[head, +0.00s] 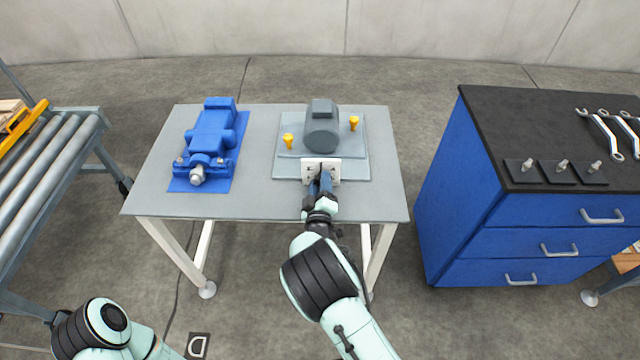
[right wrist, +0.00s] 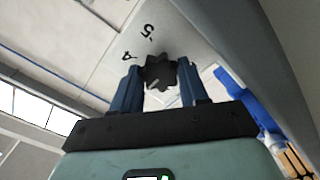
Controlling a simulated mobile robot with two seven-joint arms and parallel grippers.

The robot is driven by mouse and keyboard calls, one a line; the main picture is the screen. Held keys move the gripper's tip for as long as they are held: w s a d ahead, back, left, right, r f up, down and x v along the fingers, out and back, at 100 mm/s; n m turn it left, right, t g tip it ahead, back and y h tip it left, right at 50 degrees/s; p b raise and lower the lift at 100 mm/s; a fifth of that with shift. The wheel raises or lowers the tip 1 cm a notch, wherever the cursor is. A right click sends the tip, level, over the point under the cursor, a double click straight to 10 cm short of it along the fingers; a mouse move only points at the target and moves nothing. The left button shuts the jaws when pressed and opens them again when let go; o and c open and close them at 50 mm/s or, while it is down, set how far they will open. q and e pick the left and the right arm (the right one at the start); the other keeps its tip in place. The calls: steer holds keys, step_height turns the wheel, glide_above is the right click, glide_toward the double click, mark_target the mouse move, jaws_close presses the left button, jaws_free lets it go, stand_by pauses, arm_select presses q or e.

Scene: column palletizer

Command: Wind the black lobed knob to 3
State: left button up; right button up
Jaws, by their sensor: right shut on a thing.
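The black lobed knob (right wrist: 158,72) sits on a pale dial plate (right wrist: 178,38) in the right wrist view. The numerals 4 and 5 show on the plate beside the knob; other marks are hidden or out of the picture. My right gripper (right wrist: 160,82) has one blue finger on each side of the knob and is shut on it. In the head view the white plate (head: 336,166) stands at the front of the grey motor unit, with my right gripper (head: 320,180) at it, hiding the knob. My left gripper is out of view; only part of that arm shows at lower left.
The grey motor (head: 322,130) with yellow knobs and a blue pump (head: 210,135) stand on the grey table (head: 265,205). A roller conveyor (head: 45,165) is at left. A blue drawer cabinet (head: 530,240) with wrenches on top is at right. Floor separates table and cabinet.

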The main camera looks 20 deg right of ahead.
steer(key=o, duration=1.1)
steer(key=shift+c, duration=0.2)
steer(key=v, duration=1.3)
steer(key=shift+s, duration=0.2)
